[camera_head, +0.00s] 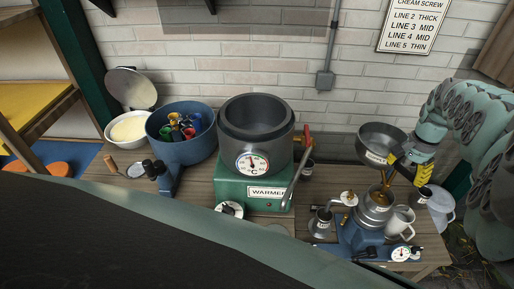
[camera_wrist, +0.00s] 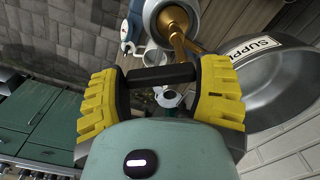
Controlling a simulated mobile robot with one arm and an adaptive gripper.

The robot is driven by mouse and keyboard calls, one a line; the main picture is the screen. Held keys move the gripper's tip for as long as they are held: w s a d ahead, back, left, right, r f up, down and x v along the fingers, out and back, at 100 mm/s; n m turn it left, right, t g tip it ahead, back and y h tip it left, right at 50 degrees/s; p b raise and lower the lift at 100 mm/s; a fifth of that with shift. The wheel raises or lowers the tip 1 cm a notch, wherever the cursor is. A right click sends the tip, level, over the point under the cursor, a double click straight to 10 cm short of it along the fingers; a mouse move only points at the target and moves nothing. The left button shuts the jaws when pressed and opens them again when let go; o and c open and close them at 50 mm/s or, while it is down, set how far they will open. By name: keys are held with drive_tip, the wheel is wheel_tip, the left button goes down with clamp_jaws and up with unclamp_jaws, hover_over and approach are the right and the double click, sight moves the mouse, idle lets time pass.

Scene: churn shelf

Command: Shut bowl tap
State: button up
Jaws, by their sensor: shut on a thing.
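The steel supply bowl (camera_head: 376,140) sits at the right of the bench, and its SUPPLY label shows in the wrist view (camera_wrist: 262,46). A brass tap pipe (camera_wrist: 178,38) comes out below it, over a steel machine (camera_head: 376,199) with a blue base. My gripper (camera_head: 408,168) has yellow fingers and is beside the bowl's right edge. In the wrist view (camera_wrist: 160,85) the fingers are shut on a dark bar-shaped tap handle (camera_wrist: 160,75), which lies across between them. I cannot tell how far the tap is turned, or whether anything flows.
White jugs (camera_head: 400,221) stand close right of the machine. A green warmer (camera_head: 248,192) with a dark pot (camera_head: 257,115), dial and red-topped lever is at the middle. A blue pot (camera_head: 182,145) of coloured tools is further left. The brick wall is behind.

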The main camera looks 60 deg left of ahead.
drive_tip(key=n+b, duration=0.3)
drive_tip(key=w+n+b, duration=0.1)
drive_tip(key=n+b, duration=0.3)
drive_tip(key=w+n+b, duration=0.1)
drive_tip(key=n+b, duration=0.3)
drive_tip(key=shift+a+f, duration=0.15)
drive_tip(key=shift+a, duration=0.25)
drive_tip(key=shift+n, duration=0.3)
drive_tip(key=o, duration=1.2)
wheel_tip(320, 180, up, 12)
drive_tip(key=shift+a, duration=0.1)
